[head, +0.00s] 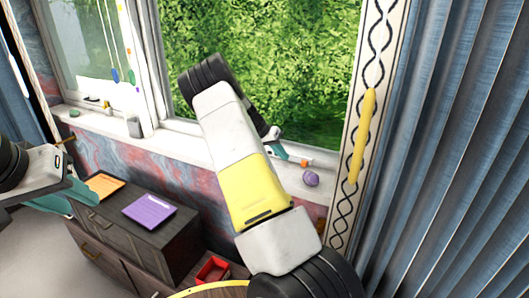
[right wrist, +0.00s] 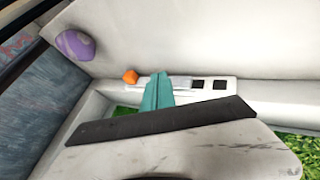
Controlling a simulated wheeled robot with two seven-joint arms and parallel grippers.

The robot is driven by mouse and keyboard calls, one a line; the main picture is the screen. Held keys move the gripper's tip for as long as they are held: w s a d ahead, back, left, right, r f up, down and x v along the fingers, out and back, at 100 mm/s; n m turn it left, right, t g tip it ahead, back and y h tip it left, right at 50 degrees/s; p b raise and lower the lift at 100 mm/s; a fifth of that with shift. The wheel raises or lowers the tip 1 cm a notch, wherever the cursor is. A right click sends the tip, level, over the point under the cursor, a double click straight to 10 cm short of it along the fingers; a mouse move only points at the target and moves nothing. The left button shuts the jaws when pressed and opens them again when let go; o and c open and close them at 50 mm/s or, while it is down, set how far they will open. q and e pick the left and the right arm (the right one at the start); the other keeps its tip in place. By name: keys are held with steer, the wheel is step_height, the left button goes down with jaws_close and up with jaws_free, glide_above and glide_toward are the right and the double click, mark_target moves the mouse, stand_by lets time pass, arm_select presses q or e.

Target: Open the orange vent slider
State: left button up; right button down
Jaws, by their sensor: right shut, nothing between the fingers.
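In the head view the orange knob (head: 305,163) is small, near the right end of the sill. My right gripper (right wrist: 158,77) is shut and empty, its teal fingertips at the strip just right of the knob, with a small gap seeming to lie between. In the head view the right gripper (head: 282,153) is partly hidden by its own arm. My left gripper (head: 82,196) hangs at the left above the cabinet, jaw state unclear.
A purple ball-like object (head: 311,179) sits on the sill close to the knob, also in the right wrist view (right wrist: 75,45). A dark cabinet (head: 150,235) holds an orange and a purple item (head: 149,210). Blue curtain (head: 440,170) hangs at the right.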

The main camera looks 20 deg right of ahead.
steer(key=s+v, duration=0.1)
steer(key=v, duration=0.8)
steer(key=s+a+r+n+t+y, duration=0.2)
steer(key=s+a+r+n+y, duration=0.15)
steer(key=s+a+r, duration=0.45)
steer(key=s+a+r+n+t+y, duration=0.2)
steer(key=s+a+r+n+y, duration=0.25)
steer(key=s, duration=0.45)
steer(key=s+a+r+n+t, duration=0.1)
steer(key=s+a+n, duration=0.1)
steer(key=s+a, duration=0.3)
steer(key=s+a+r+n+t+y, duration=0.1)
steer(key=s+a, duration=0.4)
steer(key=s, duration=0.6)
steer(key=shift+a+r+n+t, duration=0.15)
steer(key=shift+r+n+t, duration=0.25)
steer(key=shift+t, duration=0.4)
